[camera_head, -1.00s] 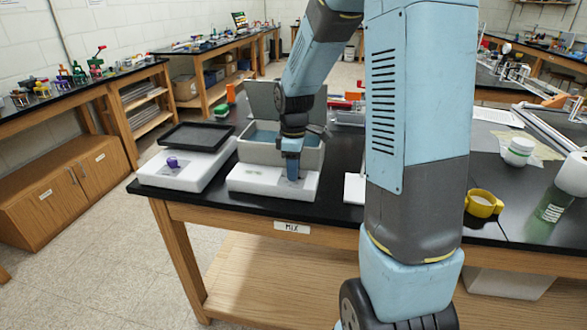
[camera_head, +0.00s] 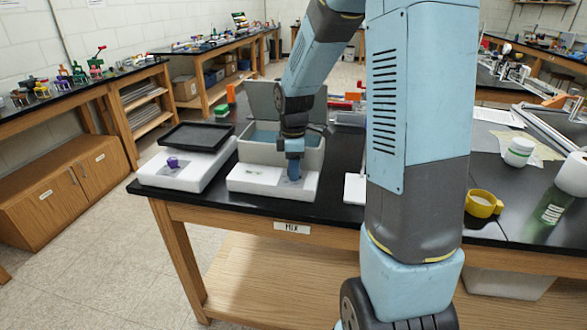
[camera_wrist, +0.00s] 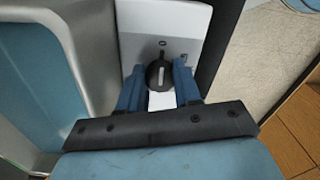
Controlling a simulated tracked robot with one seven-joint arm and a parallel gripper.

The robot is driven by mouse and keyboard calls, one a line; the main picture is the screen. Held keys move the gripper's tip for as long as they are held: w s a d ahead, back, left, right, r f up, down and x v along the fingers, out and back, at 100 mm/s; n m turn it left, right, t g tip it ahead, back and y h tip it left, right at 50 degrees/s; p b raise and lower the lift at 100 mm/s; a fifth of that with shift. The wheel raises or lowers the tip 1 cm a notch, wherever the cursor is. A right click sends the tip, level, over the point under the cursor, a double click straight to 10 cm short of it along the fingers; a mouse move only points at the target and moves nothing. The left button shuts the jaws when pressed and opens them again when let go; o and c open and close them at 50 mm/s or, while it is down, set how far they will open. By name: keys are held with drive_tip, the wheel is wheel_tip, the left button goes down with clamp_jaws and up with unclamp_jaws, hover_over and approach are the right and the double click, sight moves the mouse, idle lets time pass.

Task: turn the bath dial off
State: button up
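The bath is a grey tank with blue inside (camera_head: 312,157), its lid standing open, on a white base (camera_head: 240,181). Its black dial (camera_wrist: 160,74) has a white pointer line, which runs nearly upright in the wrist view. My gripper (camera_wrist: 160,77) is around the dial, with one blue finger on each side. The fingers are apart, with narrow gaps seeming to show beside the dial; I cannot tell whether either touches it. In the head view my gripper (camera_head: 292,175) reaches down to the front panel and hides the dial.
A second white device (camera_head: 183,172) with a black tray on top and a purple knob stands to the left. The table's front edge is close to the bath.

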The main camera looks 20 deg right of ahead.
drive_tip(key=o, duration=0.5)
drive_tip(key=shift+c, duration=0.2)
wheel_tip(320, 180, up, 14)
drive_tip(key=shift+f, duration=0.15)
idle(0.5)
